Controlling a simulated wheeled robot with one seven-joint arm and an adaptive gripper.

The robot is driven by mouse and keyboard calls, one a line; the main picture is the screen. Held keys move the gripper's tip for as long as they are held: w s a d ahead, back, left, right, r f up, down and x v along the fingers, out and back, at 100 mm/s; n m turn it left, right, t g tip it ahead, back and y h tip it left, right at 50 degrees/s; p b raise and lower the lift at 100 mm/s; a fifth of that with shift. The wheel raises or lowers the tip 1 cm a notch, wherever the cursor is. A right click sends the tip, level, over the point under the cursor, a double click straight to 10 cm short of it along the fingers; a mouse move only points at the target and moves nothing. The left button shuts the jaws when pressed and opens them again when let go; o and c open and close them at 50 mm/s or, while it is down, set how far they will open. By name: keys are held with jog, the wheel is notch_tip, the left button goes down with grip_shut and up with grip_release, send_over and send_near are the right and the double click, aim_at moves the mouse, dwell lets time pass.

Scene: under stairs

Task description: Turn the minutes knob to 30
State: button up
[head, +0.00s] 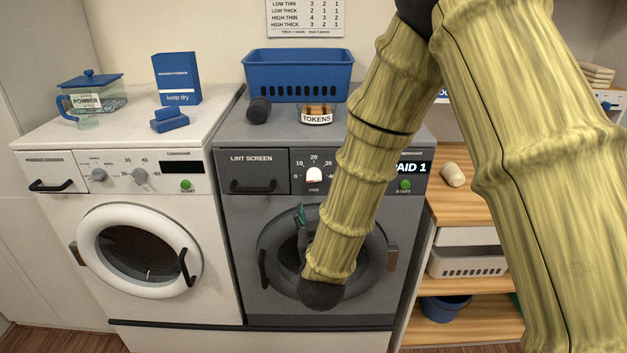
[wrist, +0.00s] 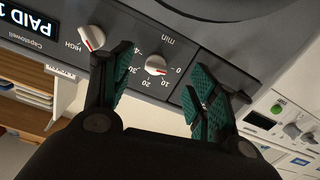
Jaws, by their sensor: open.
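The minutes knob (head: 314,174) is a white knob on the grey dryer's panel, with a dial marked 0 to 40 around it. In the wrist view the knob (wrist: 155,65) has a red mark that seems to point between 0 and 10; the exact setting is hard to read. My gripper (wrist: 158,70) is open, its teal-padded fingers on either side of the knob in the picture, with no clear contact. In the head view my gripper (head: 302,216) is in front of the dryer door, below the knob.
Another white knob marked HIGH (wrist: 92,37) sits close beside one finger. The dryer's display (head: 412,167) reads PAID 1, above a green start button (head: 405,185). The white washer (head: 110,170) stands left. A tokens box (head: 317,115) and blue basket (head: 298,75) are on top.

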aim_at(314, 181)
jog(key=shift+t, duration=0.3)
jog(key=w+r+p, duration=0.1)
jog(key=w, duration=0.6)
jog(key=w+a+r+p, duration=0.1)
jog(key=w, duration=0.3)
jog(key=shift+r+p, duration=0.3)
jog(key=shift+w, duration=0.1)
jog(key=c, duration=1)
